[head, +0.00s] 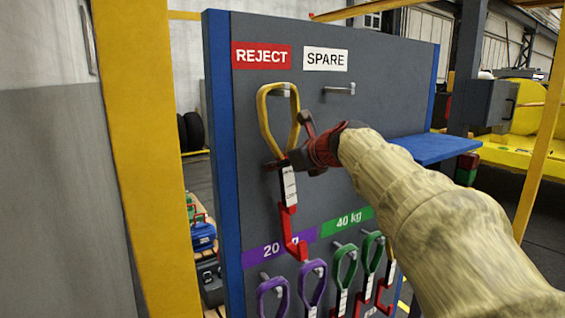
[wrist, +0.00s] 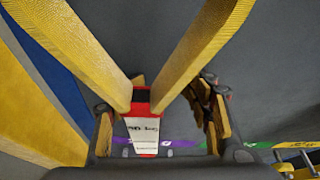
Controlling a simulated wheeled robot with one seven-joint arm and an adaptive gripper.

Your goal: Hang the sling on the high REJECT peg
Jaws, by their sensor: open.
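The sling has a yellow loop (head: 263,120), a white tag (head: 289,187) and a red hook (head: 291,235). It hangs upright at the high peg (head: 286,91) under the REJECT sign (head: 262,56), the loop's top at the peg. In the wrist view the loop's two yellow straps (wrist: 75,50) run down to the tag (wrist: 143,138). My gripper (head: 291,143) is open at the loop's lower end. In the wrist view my gripper (wrist: 158,127) has one finger on each side of the tag, with gaps visible. The peg is out of the wrist view.
An empty peg (head: 340,89) sits under the SPARE sign (head: 325,60). Purple slings (head: 314,288) and green slings (head: 345,270) hang below on the grey board (head: 400,90). A yellow post (head: 140,140) stands to the left and a blue shelf (head: 440,148) to the right.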

